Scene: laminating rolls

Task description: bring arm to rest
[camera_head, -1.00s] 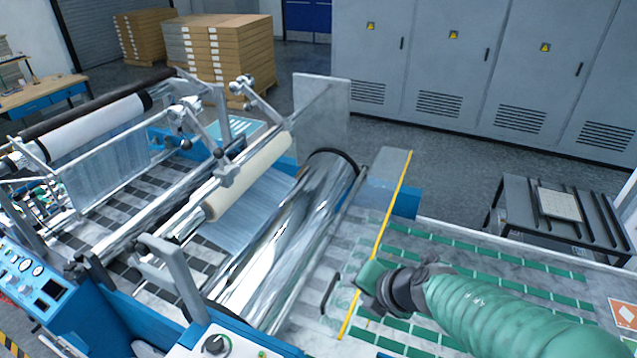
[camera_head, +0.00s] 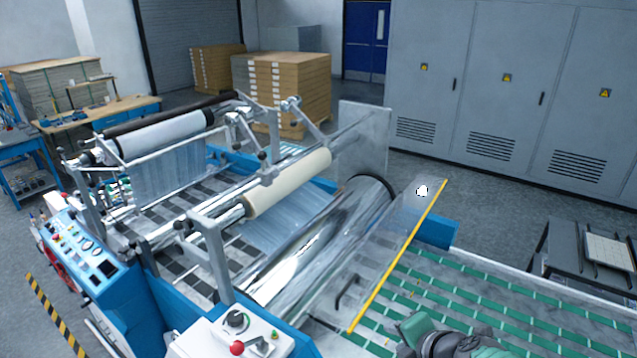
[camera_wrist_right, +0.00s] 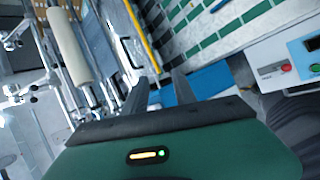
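My right gripper (camera_head: 408,335) is at the bottom edge of the head view, over the green-striped bed, with its arm mostly cut off. In the right wrist view its two dark fingers (camera_wrist_right: 158,88) stand apart with nothing between them. The clear guard (camera_head: 395,240) with a yellow edge and a dark handle (camera_head: 350,288) lies beside the large shiny roll (camera_head: 320,240). The gripper is apart from the handle, to its lower right. My left gripper is in neither view.
The laminating machine has a cream roll (camera_head: 288,182) and a control box (camera_head: 232,335) with a red knob close in front. The green-striped bed (camera_head: 500,300) is clear to the right. A dark table (camera_head: 585,255) and grey cabinets (camera_head: 500,90) stand beyond.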

